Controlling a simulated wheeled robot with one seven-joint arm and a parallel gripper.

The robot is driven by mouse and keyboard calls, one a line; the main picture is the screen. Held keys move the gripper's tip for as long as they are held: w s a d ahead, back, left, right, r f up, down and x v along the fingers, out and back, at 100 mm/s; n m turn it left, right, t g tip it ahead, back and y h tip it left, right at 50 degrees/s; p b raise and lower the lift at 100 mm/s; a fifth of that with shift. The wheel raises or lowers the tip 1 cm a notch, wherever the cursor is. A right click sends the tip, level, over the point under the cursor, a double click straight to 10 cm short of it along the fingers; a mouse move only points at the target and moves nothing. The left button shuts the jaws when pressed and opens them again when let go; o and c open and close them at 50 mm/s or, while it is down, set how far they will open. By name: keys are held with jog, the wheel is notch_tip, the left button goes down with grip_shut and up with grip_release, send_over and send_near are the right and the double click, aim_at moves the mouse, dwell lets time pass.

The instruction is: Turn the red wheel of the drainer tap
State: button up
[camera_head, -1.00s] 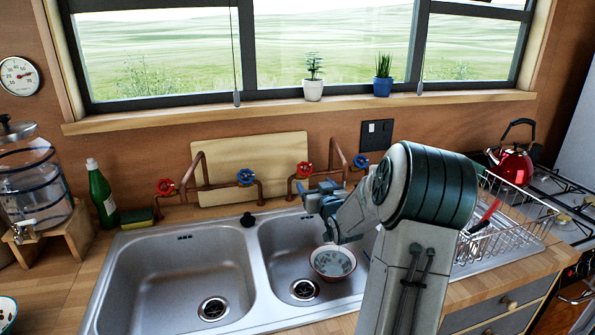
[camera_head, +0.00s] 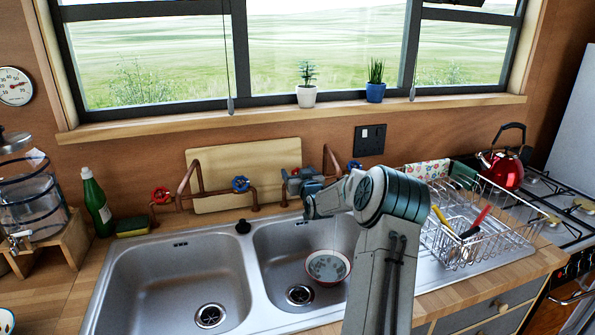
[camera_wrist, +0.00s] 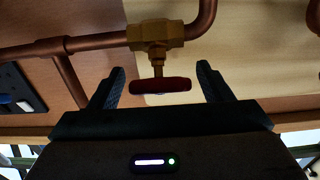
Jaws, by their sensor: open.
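In the wrist view the red wheel (camera_wrist: 160,85) of the drainer tap shows edge-on, dark red, on a brass valve (camera_wrist: 155,34) joined to copper pipe (camera_wrist: 100,41). My gripper (camera_wrist: 160,70) is open, with one finger on each side of the wheel and a visible gap on both sides. In the head view my gripper (camera_head: 302,184) is at the right-hand tap and hides most of its red wheel. This tap's blue wheel (camera_head: 355,166) shows partly behind my arm.
The other tap has a red wheel (camera_head: 161,196) and a blue wheel (camera_head: 240,184). A cutting board (camera_head: 215,163) leans on the wall behind the taps. A bowl (camera_head: 328,267) is in the right basin, below my arm. A dish rack (camera_head: 470,249) stands to the right.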

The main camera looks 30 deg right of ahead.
jog(key=shift+w+d, duration=0.1)
jog(key=shift+w, duration=0.25)
jog(key=c, duration=1)
jog(key=shift+f+b, duration=0.1)
jog(key=shift+b, duration=0.3)
